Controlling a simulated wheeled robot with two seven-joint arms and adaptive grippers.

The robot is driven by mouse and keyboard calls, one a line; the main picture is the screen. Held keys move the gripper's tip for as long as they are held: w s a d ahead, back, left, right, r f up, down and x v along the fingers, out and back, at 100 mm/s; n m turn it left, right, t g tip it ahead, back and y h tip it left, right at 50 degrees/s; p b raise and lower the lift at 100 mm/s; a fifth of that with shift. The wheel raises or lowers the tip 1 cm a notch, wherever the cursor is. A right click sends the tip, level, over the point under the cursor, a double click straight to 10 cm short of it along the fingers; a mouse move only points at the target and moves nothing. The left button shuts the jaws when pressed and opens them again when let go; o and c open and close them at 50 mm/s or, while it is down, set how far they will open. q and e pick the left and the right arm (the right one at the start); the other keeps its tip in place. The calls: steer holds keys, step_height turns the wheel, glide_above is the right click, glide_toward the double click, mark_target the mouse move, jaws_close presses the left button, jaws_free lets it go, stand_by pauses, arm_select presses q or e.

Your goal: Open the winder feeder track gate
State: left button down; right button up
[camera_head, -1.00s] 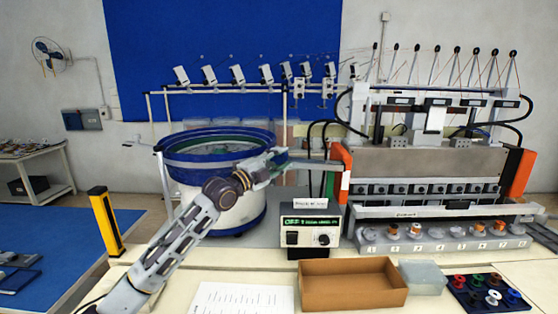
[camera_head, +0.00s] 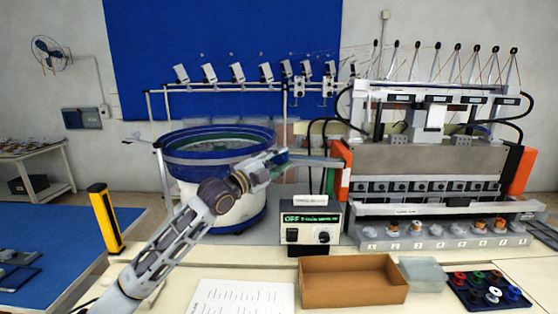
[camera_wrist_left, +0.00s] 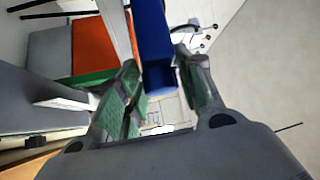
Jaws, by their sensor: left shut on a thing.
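The feeder track (camera_head: 315,161) runs from the blue-rimmed bowl feeder (camera_head: 218,148) toward the winder (camera_head: 425,150). My left gripper (camera_head: 280,158) is at the bowl end of the track, and its arm crosses in front of the bowl. In the left wrist view, a blue bar, apparently the track gate (camera_wrist_left: 154,45), lies between the green-padded fingers of my left gripper (camera_wrist_left: 159,68). The gripper is shut on this bar. In the head view the gate is too small and too covered by the gripper to make out. My right gripper is not in view.
A controller box (camera_head: 313,222) stands below the track. An open cardboard box (camera_head: 352,293), a clear container (camera_head: 423,272) and a spool tray (camera_head: 487,291) lie along the front table. A yellow post (camera_head: 106,220) stands at left.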

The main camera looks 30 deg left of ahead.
arm_select(q)
steer(key=c, duration=1.1)
jaws_free()
steer(key=shift+s+a+f, duration=0.1)
steer(key=shift+s, duration=0.05)
steer(key=v, duration=1.1)
steer(key=shift+s, duration=0.25)
stand_by(0.5)
steer(key=shift+a, duration=0.1)
stand_by(0.5)
